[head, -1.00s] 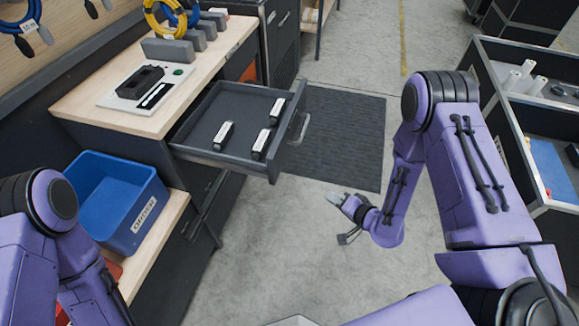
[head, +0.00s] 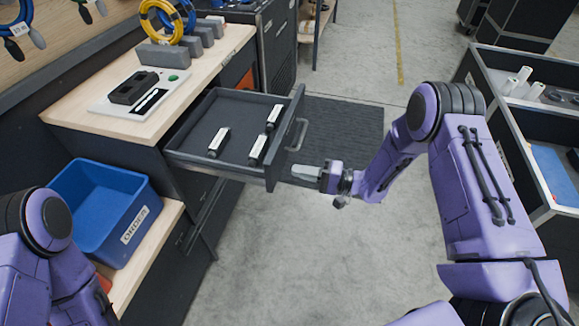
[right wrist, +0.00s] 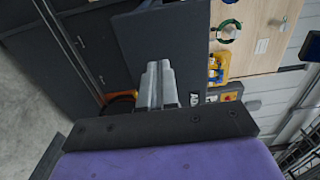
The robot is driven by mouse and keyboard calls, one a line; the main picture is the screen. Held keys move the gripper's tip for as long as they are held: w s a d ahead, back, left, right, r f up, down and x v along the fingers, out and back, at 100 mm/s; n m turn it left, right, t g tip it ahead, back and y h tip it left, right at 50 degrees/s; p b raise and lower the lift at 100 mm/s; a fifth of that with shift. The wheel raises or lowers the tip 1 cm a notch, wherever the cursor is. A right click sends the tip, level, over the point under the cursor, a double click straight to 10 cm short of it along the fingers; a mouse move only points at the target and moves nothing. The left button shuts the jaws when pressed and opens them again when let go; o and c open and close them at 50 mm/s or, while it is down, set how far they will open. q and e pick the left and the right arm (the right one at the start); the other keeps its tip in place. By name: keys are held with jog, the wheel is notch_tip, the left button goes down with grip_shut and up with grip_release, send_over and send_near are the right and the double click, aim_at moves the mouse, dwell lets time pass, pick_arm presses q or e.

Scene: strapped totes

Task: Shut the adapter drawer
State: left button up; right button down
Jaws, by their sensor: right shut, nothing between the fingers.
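The adapter drawer (head: 222,168) stands pulled out from the bench, in the middle left of the head view. It holds 3 small black adapters with white labels, one of them (head: 219,142) apart from the other two. Its handle (head: 297,135) is on the front panel. My right gripper (head: 306,172) is shut and empty, just in front of the drawer's front panel near its lower near corner. I cannot tell whether it touches. In the right wrist view the shut fingers (right wrist: 157,85) point at a dark panel (right wrist: 165,45). My left gripper is out of view.
A wooden bench top (head: 75,113) carries a white device plate (head: 138,95) and grey blocks with coiled cables. A blue order bin (head: 100,208) sits on the lower shelf. A dark mat (head: 345,130) lies on the floor. A divided tote cart (head: 530,150) stands at the right. The floor between is free.

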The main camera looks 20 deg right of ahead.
aim_at(278, 167)
jog(key=shift+p+x, duration=0.3)
jog(key=shift+x, duration=1.7)
jog(key=shift+a, duration=0.1)
